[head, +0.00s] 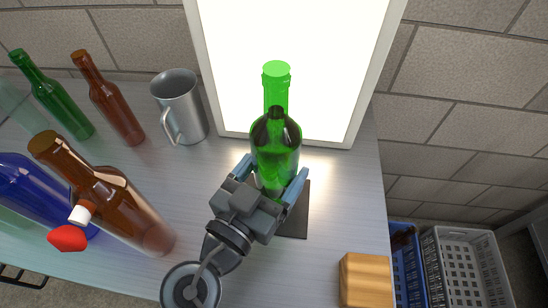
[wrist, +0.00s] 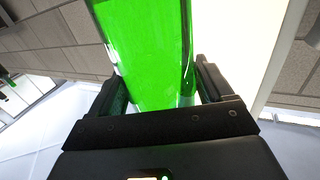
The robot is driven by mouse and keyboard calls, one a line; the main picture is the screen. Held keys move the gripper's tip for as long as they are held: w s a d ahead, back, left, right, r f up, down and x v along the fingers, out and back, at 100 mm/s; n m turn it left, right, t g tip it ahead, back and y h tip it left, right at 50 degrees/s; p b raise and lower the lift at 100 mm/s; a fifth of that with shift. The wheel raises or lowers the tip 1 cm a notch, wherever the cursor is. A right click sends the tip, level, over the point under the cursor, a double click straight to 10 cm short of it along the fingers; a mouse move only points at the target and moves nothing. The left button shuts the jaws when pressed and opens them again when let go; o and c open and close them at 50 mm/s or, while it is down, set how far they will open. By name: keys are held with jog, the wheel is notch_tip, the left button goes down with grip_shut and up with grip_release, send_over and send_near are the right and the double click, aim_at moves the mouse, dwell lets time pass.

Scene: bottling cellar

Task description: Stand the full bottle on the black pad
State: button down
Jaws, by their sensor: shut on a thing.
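A green bottle (head: 277,135) stands upright between the fingers of my gripper (head: 272,175), in front of the bright panel. It looks darker at the shoulder than at the neck, against the light. My gripper is shut on its lower body. In the wrist view the green bottle (wrist: 150,50) fills the space between the two dark fingers (wrist: 165,88). The black pad (head: 294,217) lies on the table under and right of my gripper, partly covered by it. The bottle's base is hidden, so I cannot tell whether it touches the pad.
A lit white panel (head: 235,60) stands right behind the bottle. A metal mug (head: 180,105), brown bottles (head: 108,100) and a blue bottle (head: 35,190) stand to the left. A red-tipped object (head: 68,238) is near the front left. A wooden block (head: 364,280) sits at front right.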

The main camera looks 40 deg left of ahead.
jog(key=shift+f, duration=0.4)
jog(key=shift+f, duration=0.15)
grip_release()
jog(key=shift+f, duration=0.1)
jog(key=shift+r, duration=0.25)
jog(key=s+d+b, duration=0.1)
jog(key=s+b, duration=0.2)
jog(key=s, duration=0.9)
jog(key=shift+d+f, duration=0.15)
jog(key=shift+d, duration=0.25)
